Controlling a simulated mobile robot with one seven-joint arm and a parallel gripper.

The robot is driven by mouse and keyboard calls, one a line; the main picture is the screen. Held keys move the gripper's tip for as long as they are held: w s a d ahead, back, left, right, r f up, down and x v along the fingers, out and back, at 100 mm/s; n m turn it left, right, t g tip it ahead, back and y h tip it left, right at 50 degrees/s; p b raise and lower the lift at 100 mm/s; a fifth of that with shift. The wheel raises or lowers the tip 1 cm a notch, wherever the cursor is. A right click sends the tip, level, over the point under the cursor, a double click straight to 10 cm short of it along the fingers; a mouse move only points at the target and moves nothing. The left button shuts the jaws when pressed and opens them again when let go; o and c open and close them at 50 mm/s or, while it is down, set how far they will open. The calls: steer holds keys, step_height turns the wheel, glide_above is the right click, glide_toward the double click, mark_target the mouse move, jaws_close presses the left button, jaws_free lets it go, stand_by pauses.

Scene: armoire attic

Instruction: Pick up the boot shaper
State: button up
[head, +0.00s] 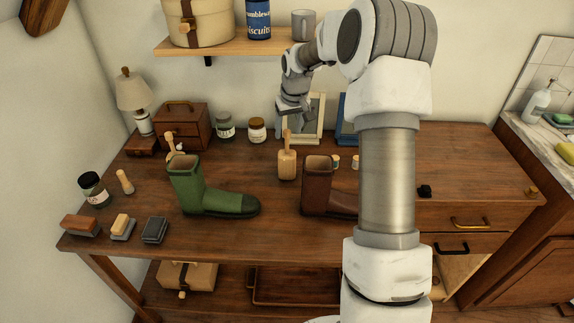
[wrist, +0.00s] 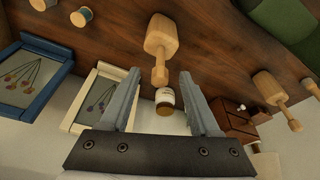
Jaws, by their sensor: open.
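A pale wooden boot shaper (head: 287,164) with a thick body and a thin upright handle stands on the brown table between a green boot (head: 215,197) and a brown boot (head: 318,185). In the wrist view the boot shaper (wrist: 161,40) shows with its handle end in line with the gap between my fingers. A second similar wooden piece (head: 172,147) shows at the green boot's back, partly hidden by it; it also shows in the wrist view (wrist: 270,88). My gripper (head: 292,108) is open and empty, above and behind the boot shaper, apart from it.
A shelf (head: 225,46) hangs above. Brushes (head: 122,228) lie at the front left. My arm hides part of the table's right side.

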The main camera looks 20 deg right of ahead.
mark_target(286, 139)
steer(key=shift+w+b+x, duration=0.1)
steer(key=shift+b+x, duration=0.1)
steer(key=shift+x, duration=1.15)
steer(key=shift+w+b+x, duration=0.15)
steer(key=shift+b+x, duration=0.05)
steer(key=shift+x, duration=1.2)
steer(key=shift+r, duration=0.1)
jaws_close()
